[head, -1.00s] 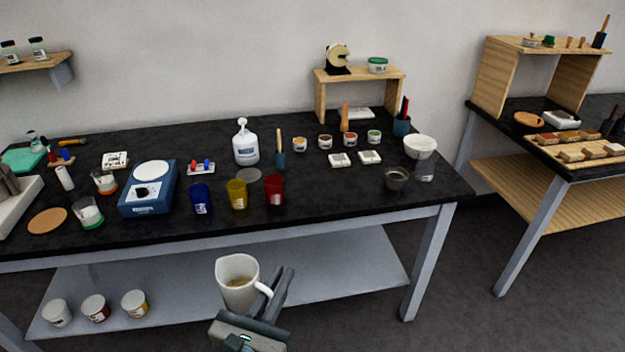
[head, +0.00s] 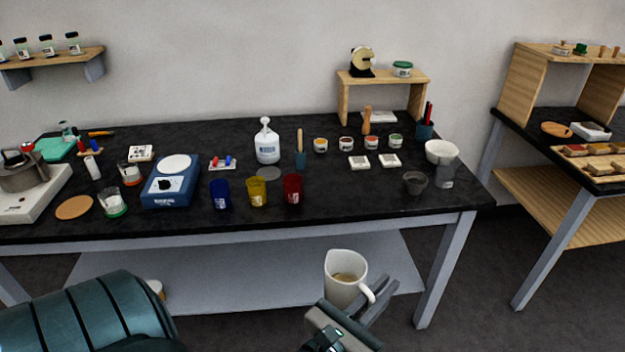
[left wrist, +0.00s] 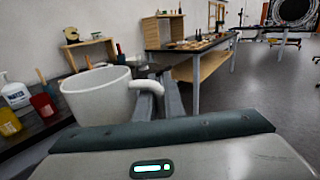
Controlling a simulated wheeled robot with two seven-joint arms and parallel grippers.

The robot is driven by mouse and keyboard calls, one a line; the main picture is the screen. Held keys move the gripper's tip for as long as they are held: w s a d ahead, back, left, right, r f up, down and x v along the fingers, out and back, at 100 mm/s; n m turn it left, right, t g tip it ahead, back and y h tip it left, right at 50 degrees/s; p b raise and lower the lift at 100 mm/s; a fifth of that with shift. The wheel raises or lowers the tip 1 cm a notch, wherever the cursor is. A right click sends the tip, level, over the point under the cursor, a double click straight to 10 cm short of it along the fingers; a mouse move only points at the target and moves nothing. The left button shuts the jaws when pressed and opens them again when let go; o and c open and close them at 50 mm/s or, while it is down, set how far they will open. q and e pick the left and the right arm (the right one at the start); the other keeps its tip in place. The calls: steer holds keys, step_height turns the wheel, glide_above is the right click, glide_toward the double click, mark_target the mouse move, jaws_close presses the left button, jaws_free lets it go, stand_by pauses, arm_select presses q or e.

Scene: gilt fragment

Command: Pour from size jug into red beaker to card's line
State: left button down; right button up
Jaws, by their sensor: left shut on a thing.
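The size jug (head: 341,291) is a white mug-like jug with a handle and some tan liquid inside. It is nearly upright in front of the bench, lower than the bench top. My left gripper (head: 368,302) is shut on its handle; the jug (left wrist: 97,98) and handle also show in the left wrist view. The red beaker (head: 292,190) stands on the black bench near its front edge, right of the yellow beaker; it also shows in the left wrist view (left wrist: 42,104). I cannot tell which white item is the card. My right gripper is out of view.
The yellow beaker (head: 257,192) and blue beaker (head: 220,194) stand left of the red one. Behind are a white pump bottle (head: 267,146) and a grey disc (head: 269,174). A dark grey cup (head: 414,183) stands to the right. Bench room right of the red beaker is clear.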

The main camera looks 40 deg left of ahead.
arm_select(q)
steer(key=shift+w+d, duration=0.15)
steer(key=shift+d, duration=0.15)
steer(key=w+a+f+m+h, duration=0.1)
steer(key=w+a+f, duration=0.2)
steer(key=w+a, duration=0.3)
steer(key=w+a+f+h, duration=0.1)
steer(key=w+a+f, duration=0.25)
steer(key=w, duration=0.45)
steer(key=w+a+f+b, duration=0.1)
steer(key=w+a, duration=0.4)
steer(key=a, duration=0.3)
steer(key=w+a+f, duration=0.1)
steer(key=w+a, duration=0.4)
steer(key=a, duration=0.4)
steer(key=shift+w+b, duration=0.35)
